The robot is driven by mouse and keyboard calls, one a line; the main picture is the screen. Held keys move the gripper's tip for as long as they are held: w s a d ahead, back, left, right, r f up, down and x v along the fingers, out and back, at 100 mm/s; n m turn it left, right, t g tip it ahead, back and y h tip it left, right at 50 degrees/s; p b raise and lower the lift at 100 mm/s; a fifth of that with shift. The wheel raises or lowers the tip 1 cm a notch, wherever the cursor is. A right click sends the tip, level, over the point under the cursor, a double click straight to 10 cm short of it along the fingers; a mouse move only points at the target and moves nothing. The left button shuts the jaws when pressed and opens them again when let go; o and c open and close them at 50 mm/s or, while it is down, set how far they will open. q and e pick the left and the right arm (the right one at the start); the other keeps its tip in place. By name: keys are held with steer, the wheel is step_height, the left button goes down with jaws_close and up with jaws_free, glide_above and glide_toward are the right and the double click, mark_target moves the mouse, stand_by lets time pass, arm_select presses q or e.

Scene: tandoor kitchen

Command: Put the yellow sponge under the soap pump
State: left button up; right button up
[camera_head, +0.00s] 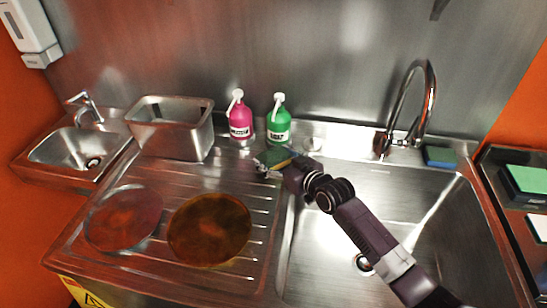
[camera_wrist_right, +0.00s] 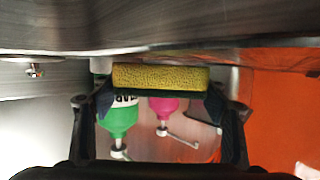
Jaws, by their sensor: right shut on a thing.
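My right gripper (camera_head: 268,166) is shut on the yellow sponge (camera_head: 278,155), above the back of the drainboard. In the right wrist view, the yellow sponge (camera_wrist_right: 160,77) lies across between the two fingers of the gripper (camera_wrist_right: 160,105). Two pump bottles stand at the back: a green one (camera_head: 279,126) just behind the gripper and a pink one (camera_head: 240,120) left of it. In the wrist view, the green bottle (camera_wrist_right: 117,120) and pink bottle (camera_wrist_right: 163,106) appear upside down behind the sponge, which partly hides them. My left gripper is out of view.
A steel container (camera_head: 172,128) stands left of the bottles. Two round brown discs (camera_head: 209,230) lie on the drainboard (camera_head: 180,178). The sink basin (camera_head: 410,215) is at right, with a tall faucet (camera_head: 432,100) and a blue-green sponge (camera_head: 440,156) on its back ledge.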

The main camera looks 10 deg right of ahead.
steer(key=shift+f, duration=0.2)
steer(key=o, duration=0.7)
steer(key=shift+w, duration=0.1)
steer(key=shift+r, duration=0.25)
steer(key=shift+s+r, duration=0.1)
steer(key=shift+s, duration=0.1)
steer(key=v, duration=1.1)
steer(key=shift+s+d+r+b, duration=0.15)
steer(key=shift+s+r+b, duration=0.1)
steer(key=shift+b, duration=0.1)
steer(key=shift+f, duration=0.1)
